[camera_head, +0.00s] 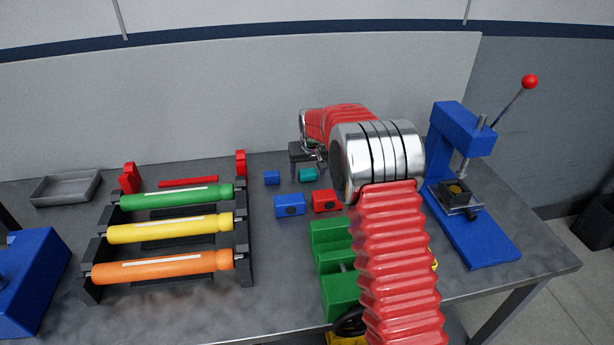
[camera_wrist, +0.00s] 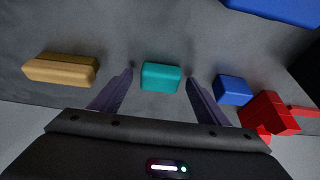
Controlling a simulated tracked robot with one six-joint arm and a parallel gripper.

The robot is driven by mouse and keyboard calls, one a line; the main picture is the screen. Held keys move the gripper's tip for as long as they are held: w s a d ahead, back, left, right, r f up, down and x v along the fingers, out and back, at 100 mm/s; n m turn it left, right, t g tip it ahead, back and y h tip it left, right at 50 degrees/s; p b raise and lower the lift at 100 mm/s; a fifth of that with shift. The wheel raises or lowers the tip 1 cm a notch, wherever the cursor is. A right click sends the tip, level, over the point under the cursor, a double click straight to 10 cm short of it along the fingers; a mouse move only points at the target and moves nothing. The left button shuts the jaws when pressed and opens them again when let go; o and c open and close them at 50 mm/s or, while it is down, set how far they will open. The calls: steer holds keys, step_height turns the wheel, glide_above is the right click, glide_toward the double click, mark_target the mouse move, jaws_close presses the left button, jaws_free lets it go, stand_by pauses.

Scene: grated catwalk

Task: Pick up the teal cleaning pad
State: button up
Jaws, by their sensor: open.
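The teal cleaning pad (camera_wrist: 160,77) lies on the grey bench top, between the two fingertips of my gripper (camera_wrist: 160,72) in the wrist view. The fingers are open, one on each side of the pad, with a gap on both sides. I cannot tell from this view how far above the bench the fingertips are. In the head view the pad (camera_head: 308,174) shows as a small teal block just below my gripper (camera_head: 310,165), which is partly hidden by my red arm.
A blue block (camera_wrist: 233,90) lies close to the right finger, with a red object (camera_wrist: 268,115) beyond it. A tan block (camera_wrist: 62,70) lies left. In the head view, a rack holds coloured rollers (camera_head: 170,229), and a blue press (camera_head: 466,180) stands right.

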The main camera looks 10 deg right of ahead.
mark_target(308, 173)
steer(key=shift+c, duration=0.5)
steer(key=c, duration=1)
step_height(308, 173, up, 10)
stand_by(0.3)
stand_by(0.3)
